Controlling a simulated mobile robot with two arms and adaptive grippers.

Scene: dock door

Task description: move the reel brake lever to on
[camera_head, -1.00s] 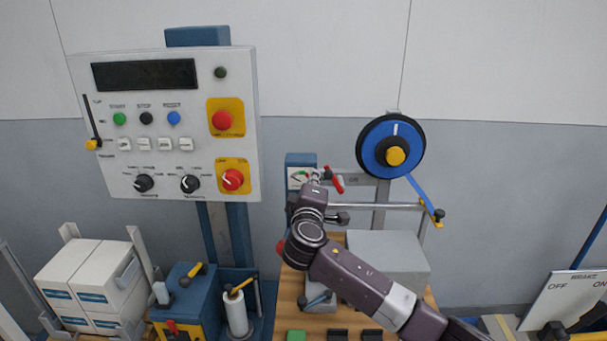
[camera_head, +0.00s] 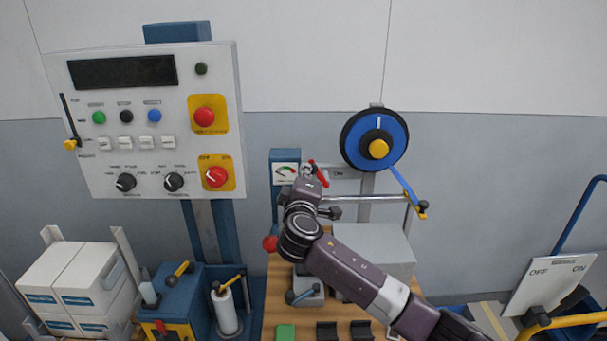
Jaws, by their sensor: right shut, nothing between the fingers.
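The reel brake lever (camera_head: 321,177) is a small red handle on the bracket below the blue reel (camera_head: 361,151). It slants down to the right, its lower end close to the ON label (camera_head: 338,174). My right gripper (camera_head: 308,171) is shut and empty at the lever's upper left end. I cannot tell whether it touches the lever. The gripper and wrist hide the lever's pivot and the label's left part. My left gripper is not in view.
A gauge box (camera_head: 285,155) stands just left of my right gripper. A grey box (camera_head: 385,250) sits beside my forearm on the wooden bench. A control panel (camera_head: 215,140) is at left.

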